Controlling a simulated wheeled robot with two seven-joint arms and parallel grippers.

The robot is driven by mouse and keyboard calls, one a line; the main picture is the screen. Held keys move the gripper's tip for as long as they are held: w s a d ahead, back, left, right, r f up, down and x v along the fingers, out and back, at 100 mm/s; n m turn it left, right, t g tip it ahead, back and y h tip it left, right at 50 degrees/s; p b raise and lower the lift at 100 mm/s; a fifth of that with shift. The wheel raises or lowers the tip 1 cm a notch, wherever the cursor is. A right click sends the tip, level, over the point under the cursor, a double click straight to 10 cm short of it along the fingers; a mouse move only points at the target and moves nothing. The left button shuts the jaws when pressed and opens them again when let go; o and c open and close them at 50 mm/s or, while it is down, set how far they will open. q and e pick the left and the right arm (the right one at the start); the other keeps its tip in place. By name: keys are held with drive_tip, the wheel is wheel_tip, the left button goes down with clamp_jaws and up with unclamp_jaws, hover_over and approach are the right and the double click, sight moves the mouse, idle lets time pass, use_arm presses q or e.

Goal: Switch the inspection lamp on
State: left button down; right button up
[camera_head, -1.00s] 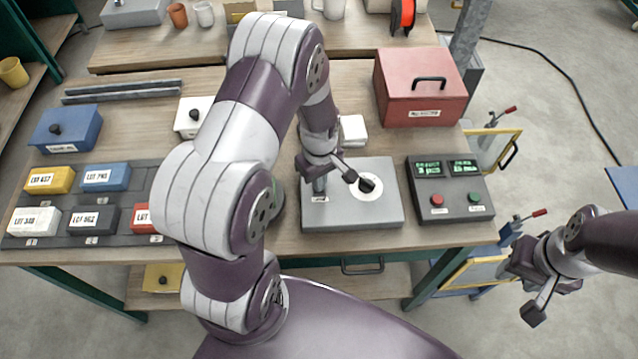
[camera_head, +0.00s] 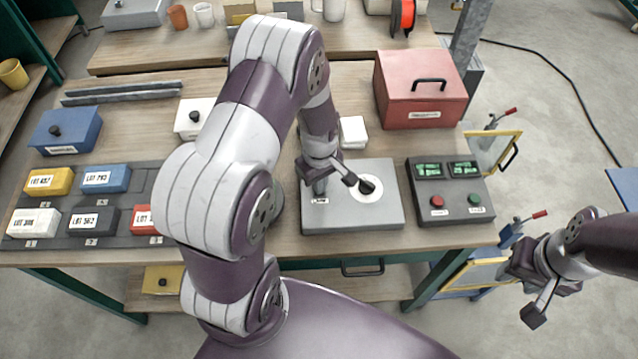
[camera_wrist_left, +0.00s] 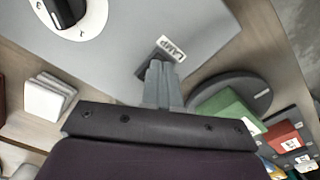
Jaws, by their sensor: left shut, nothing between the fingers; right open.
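The grey box (camera_head: 350,220) on the bench carries a dark dial (camera_head: 367,186) on a white disc and a small label reading LAMP (camera_head: 320,201). My left gripper (camera_head: 319,187) is over the left part of this box, its fingers pointing down close to the label. In the left wrist view the shut, empty fingers (camera_wrist_left: 160,82) are at a dark switch piece (camera_wrist_left: 152,62) beside the LAMP label (camera_wrist_left: 173,48). The fingers hide part of that piece, and I cannot tell whether they touch it. My right gripper (camera_head: 533,287) is open and empty, right of the bench.
A control box (camera_head: 450,200) with green displays and red and green buttons stands right of the grey box. A red case (camera_head: 420,90) is behind it. White pads (camera_head: 352,132) lie behind the grey box. A dark tray (camera_head: 135,172) with labelled blocks is at the left.

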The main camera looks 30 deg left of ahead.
wheel_tip(320, 180, up, 6)
drive_tip(key=p, duration=0.5)
drive_tip(key=shift+f, duration=0.15)
